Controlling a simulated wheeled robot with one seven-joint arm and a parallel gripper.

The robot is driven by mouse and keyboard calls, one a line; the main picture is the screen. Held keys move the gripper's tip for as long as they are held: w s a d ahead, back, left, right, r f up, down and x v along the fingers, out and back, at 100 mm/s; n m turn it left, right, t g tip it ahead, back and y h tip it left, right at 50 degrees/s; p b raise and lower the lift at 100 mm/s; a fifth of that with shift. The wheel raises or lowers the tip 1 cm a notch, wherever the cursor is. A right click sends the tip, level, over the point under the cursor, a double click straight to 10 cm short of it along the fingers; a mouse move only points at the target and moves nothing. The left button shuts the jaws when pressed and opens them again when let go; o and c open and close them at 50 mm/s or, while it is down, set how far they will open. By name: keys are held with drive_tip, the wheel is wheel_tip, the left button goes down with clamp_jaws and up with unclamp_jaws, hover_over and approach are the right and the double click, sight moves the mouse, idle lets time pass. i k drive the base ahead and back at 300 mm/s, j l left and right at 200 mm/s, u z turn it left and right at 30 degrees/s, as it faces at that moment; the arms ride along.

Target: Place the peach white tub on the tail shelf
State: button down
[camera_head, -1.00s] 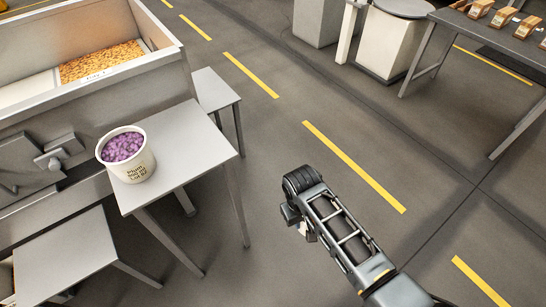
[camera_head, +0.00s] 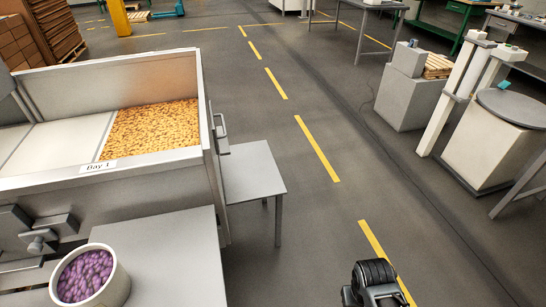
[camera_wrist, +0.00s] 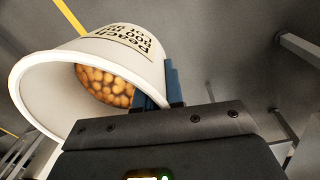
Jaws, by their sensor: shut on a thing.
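In the wrist view, the white tub (camera_wrist: 148,62) has printing that begins "peach" and holds round orange-peach candies (camera_wrist: 104,85). My gripper (camera_wrist: 160,98) is shut on the tub's wall with its blue fingers. The tub's mouth faces the lower left of that view. The gripper and held tub do not show in the head view. Small grey shelves stand beside the Bay 1 bin: one behind (camera_head: 252,172) is bare, and a nearer one (camera_head: 175,255) bears a white tub of purple candies (camera_head: 115,290). I see no label saying which is the tail shelf.
The Bay 1 bin (camera_head: 150,168) holds orange candies. A knob (camera_head: 38,240) juts from its front. Open floor with yellow dashes (camera_head: 317,148) lies right of the shelves. A white cabinet with a round top (camera_head: 495,145) stands farther right.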

sight(247, 168)
drive_tip(key=i+l, duration=0.8)
drive_tip(key=i, duration=0.15)
drive_tip(key=i+l, duration=0.75)
drive_tip(key=i, duration=0.2)
drive_tip(key=i+l+u, duration=0.1)
drive_tip(key=u, duration=0.35)
drive_tip(key=i+l+u, duration=0.15)
drive_tip(key=u, duration=0.3)
drive_tip(key=i+l+u, duration=0.1)
drive_tip(key=l+u, duration=0.2)
drive_tip(key=u, duration=0.15)
drive_tip(key=i+j+u, duration=0.2)
drive_tip(key=u, duration=0.2)
drive_tip(key=i+u, duration=0.4)
drive_tip(key=i, duration=0.4)
